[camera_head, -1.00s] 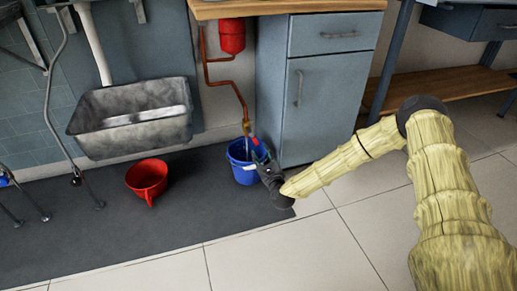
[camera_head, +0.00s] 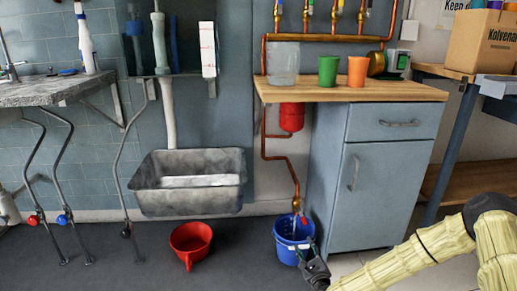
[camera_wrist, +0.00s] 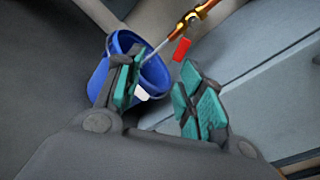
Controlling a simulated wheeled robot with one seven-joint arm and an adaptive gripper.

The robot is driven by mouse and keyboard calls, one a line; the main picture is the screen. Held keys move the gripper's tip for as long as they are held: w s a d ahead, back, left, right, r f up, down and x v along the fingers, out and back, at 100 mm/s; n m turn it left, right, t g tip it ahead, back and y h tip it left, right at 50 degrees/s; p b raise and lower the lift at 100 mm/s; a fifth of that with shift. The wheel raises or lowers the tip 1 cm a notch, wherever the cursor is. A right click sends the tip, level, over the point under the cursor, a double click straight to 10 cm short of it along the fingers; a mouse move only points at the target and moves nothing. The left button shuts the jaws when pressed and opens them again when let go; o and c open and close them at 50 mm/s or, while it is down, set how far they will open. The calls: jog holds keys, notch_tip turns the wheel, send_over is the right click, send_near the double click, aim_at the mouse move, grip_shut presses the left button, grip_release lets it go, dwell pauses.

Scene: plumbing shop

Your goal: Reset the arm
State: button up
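My gripper (camera_head: 312,266) is low at the right of the head view, just in front of the blue bucket (camera_head: 288,250). In the wrist view my gripper (camera_wrist: 160,100) has its two green-padded fingers apart, with nothing between the pads. The blue bucket also shows in the wrist view (camera_wrist: 90,88), behind the left finger. A copper pipe with a brass tap (camera_wrist: 193,17) ends above the bucket, and a thin stream runs from it into the bucket. A small red handle (camera_wrist: 181,48) sits by the tap. My arm reaches in from the lower right.
A red bucket (camera_head: 190,240) stands on the dark mat below a metal sink (camera_head: 160,205). A grey cabinet (camera_head: 372,185) stands close right of the blue bucket. Its wooden top (camera_head: 400,93) holds a clear container, a green cup (camera_head: 328,71) and an orange cup (camera_head: 357,71).

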jog(key=s+a+f+n+g+y+p, duration=0.1)
jog(key=s+a+f+n+g+p, duration=0.15)
jog(key=s+a+n, duration=0.4)
jog(key=s+a+f+n+g+y+p, duration=0.1)
jog(key=s+f+n+g, duration=0.3)
jog(key=s, duration=0.6)
jog(key=s+a+f+n+g+y+p, duration=0.1)
jog(key=s+a+f+n+g, duration=0.3)
jog(key=s, duration=0.5)
jog(key=s+d+r+n+g+h+p, duration=0.1)
jog(key=s+d+n+g+p, duration=0.1)
jog(key=s+d+n, duration=0.45)
jog(key=s+d+r+n+g+h+p, duration=0.1)
jog(key=s+r+n+g+h, duration=0.15)
jog(key=s, duration=0.75)
jog(key=s+d+r+n+g+h+p, duration=0.1)
jog(key=s+d+n+g+p, duration=0.1)
jog(key=s+d+n, duration=0.45)
notch_tip(320, 180, up, 38)
jog(key=s+a+m+p, duration=0.1)
jog(key=a+p, duration=0.1)
jog(key=p, duration=3.5)
jog(key=shift+s+p, duration=0.35)
jog(key=shift+s, duration=0.05)
